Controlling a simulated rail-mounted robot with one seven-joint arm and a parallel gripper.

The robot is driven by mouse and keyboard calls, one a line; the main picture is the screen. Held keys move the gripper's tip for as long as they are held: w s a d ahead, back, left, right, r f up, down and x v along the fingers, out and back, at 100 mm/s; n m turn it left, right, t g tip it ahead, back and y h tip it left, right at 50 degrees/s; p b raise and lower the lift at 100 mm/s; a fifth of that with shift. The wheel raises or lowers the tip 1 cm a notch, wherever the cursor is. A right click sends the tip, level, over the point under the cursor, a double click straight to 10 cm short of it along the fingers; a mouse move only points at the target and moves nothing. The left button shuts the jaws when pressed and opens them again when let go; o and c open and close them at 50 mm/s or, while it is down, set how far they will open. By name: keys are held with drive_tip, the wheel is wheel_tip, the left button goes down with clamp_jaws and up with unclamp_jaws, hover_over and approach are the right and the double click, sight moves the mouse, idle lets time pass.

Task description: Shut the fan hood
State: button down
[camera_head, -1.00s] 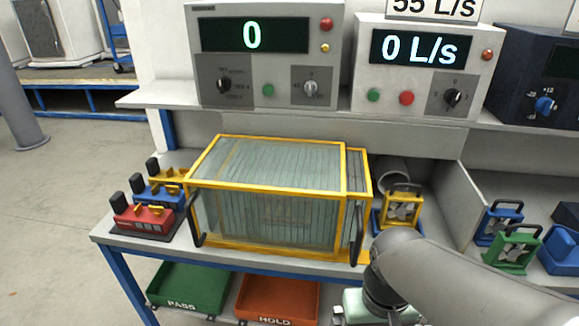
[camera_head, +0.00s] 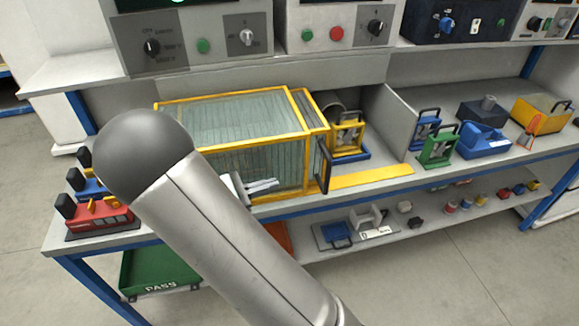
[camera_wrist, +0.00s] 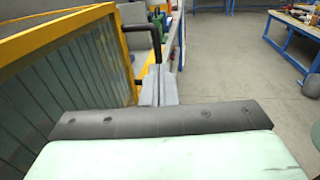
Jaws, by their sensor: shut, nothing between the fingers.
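The fan hood (camera_head: 235,122) is a clear ribbed box with yellow frames on the bench, with a narrower frame at its right end. A black handle (camera_head: 324,165) stands at its front right corner. A yellow fan unit (camera_head: 347,137) stands just right of the hood, outside it. My gripper (camera_head: 264,185) is shut and empty in front of the hood's front face, left of that handle; my arm hides the hood's front left. In the wrist view the shut fingers (camera_wrist: 160,86) are close to the handle (camera_wrist: 142,40); contact cannot be told.
A yellow strip (camera_head: 372,177) runs right along the bench from the hood. A grey divider (camera_head: 392,118) stands behind it. Green (camera_head: 439,146) and blue units sit farther right. Instrument boxes (camera_head: 190,36) are on the shelf above. Colored units (camera_head: 100,212) stand at the left end.

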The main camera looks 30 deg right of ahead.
drive_tip(key=d+p, duration=0.2)
drive_tip(key=d, duration=1.2)
drive_tip(key=shift+p, duration=0.35)
